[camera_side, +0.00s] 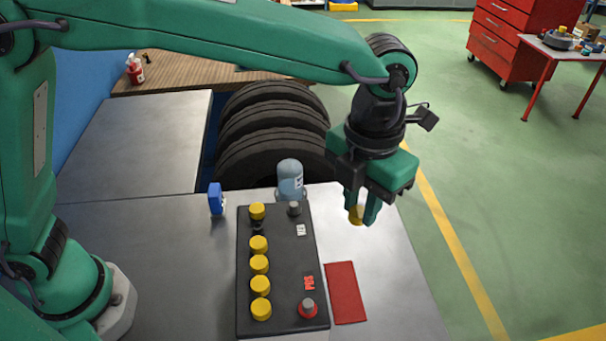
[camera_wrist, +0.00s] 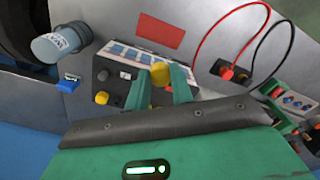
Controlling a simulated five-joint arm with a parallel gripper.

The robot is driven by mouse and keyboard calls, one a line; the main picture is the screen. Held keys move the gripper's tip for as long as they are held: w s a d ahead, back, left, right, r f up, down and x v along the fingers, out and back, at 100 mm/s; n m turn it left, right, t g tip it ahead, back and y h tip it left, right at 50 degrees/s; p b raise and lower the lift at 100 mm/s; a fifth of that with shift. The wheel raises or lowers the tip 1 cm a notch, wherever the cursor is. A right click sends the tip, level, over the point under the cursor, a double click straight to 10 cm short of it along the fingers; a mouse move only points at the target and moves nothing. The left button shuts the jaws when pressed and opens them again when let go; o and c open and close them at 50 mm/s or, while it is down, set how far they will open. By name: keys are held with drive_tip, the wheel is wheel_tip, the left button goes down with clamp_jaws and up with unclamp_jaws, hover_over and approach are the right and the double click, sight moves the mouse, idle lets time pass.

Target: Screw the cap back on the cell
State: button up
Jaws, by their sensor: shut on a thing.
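My gripper (camera_side: 364,209) is shut on a yellow cap (camera_side: 355,214) and holds it in the air to the right of the black battery (camera_side: 278,270). The held cap (camera_wrist: 160,72) also shows between the fingertips in the wrist view. On the battery's left side several yellow caps (camera_side: 259,265) sit in a row. Between the farthest cap (camera_side: 257,211) and the others there is a dark, uncapped cell opening (camera_side: 257,227). My gripper hides part of the battery in the wrist view, where one seated yellow cap (camera_wrist: 101,97) shows.
A blue-grey bottle (camera_side: 289,178) stands behind the battery, with a small blue object (camera_side: 216,199) to its left. Battery terminals (camera_side: 308,308) stick up on the right side. A red mat (camera_side: 345,292) lies right of the battery. Tyres (camera_side: 270,130) stand beyond the metal bench.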

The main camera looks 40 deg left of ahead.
wheel_tip(320, 180, up, 7)
drive_tip(key=shift+f, duration=0.2)
drive_tip(key=shift+s+a+n, duration=0.55)
drive_tip(key=shift+a+n, duration=0.35)
drive_tip(key=shift+a, duration=0.85)
drive_tip(key=n, duration=0.7)
hover_over(258, 226)
wheel_tip(258, 226, down, 4)
drive_tip(key=shift+f, duration=0.7)
drive_tip(key=shift+f, duration=0.2)
drive_tip(key=shift+f, duration=2.45)
drive_tip(key=shift+f, duration=1.25)
